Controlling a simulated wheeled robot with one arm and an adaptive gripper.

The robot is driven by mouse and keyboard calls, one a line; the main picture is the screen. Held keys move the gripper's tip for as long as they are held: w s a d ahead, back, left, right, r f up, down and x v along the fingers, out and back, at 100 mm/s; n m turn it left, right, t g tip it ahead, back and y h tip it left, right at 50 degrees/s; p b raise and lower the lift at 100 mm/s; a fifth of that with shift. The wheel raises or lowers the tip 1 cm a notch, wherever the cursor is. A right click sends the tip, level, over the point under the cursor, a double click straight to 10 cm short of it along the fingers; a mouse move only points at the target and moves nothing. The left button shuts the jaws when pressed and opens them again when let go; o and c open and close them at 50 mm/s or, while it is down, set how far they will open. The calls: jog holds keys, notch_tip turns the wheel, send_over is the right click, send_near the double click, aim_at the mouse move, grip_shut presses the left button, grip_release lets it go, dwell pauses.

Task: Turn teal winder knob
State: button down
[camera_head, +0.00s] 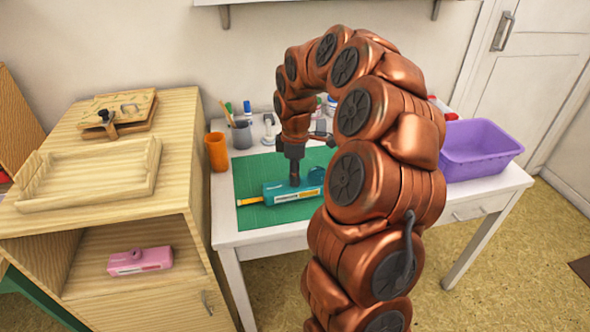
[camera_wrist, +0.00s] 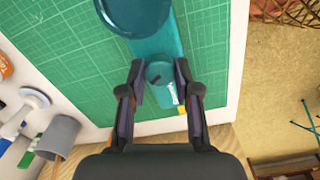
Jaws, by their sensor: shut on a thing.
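The teal winder (camera_head: 275,190) lies on the green cutting mat (camera_head: 262,217), with a yellow strip at its left end and a pale label on its side. In the wrist view its round teal knob (camera_wrist: 160,74), with a dark mark on top, sits between my fingers. My gripper (camera_wrist: 160,69) points down and is shut on the knob, one finger on each side. In the head view my gripper (camera_head: 294,178) stands over the winder and hides the knob. A larger round teal part (camera_wrist: 133,12) is cut off at the top of the wrist view.
An orange cup (camera_head: 216,152) and a grey pen cup (camera_head: 241,137) stand at the table's left back. A purple bin (camera_head: 480,150) is on the right. A wooden cabinet on the left holds a tray (camera_head: 95,190) and a pink winder (camera_head: 140,261).

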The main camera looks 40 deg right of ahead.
jog(key=n+p, duration=0.1)
jog(key=n, duration=0.2)
jog(key=shift+r+n, duration=0.1)
jog(key=shift+n, duration=0.2)
jog(key=shift+n+p, duration=0.95)
jog(key=shift+n, duration=0.85)
jog(key=c, duration=0.8)
grip_release()
notch_tip(320, 180, up, 12)
jog(key=shift+f, duration=0.1)
